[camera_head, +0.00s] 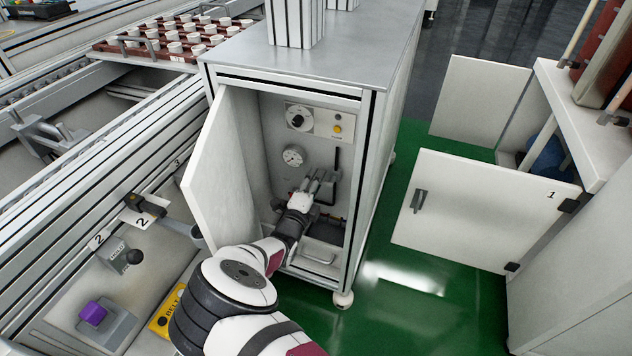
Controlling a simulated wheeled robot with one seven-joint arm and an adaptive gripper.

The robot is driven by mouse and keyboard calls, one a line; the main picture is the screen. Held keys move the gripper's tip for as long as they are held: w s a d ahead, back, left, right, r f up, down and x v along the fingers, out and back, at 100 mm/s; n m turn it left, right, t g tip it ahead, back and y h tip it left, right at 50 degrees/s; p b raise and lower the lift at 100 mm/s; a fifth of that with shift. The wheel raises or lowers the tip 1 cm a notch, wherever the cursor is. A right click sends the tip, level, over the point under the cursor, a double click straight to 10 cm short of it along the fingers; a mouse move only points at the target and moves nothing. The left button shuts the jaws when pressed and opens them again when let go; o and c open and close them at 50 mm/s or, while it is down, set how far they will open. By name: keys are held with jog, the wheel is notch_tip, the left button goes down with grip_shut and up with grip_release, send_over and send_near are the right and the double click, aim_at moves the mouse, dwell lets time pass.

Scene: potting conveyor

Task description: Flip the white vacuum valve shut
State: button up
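My gripper (319,182) is inside the open grey cabinet (268,130), in front of its back wall and below the round gauge (293,155). Its fingertips are small in the picture, and I cannot tell whether they are open or closed on anything. I cannot clearly make out a white vacuum valve; the gripper and wrist cover part of the fittings there. A dark upright bar (336,160) stands just right of and above the fingertips.
The cabinet door (219,172) stands open on the left. A white dial plate (299,118) and a yellow button (338,129) are above the gauge. Green floor (420,260) is free to the right, before another open door (480,215).

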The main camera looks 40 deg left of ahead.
jog(key=shift+r, duration=0.1)
notch_tip(320, 180, up, 10)
jog(key=shift+f, duration=0.1)
dwell(0.3)
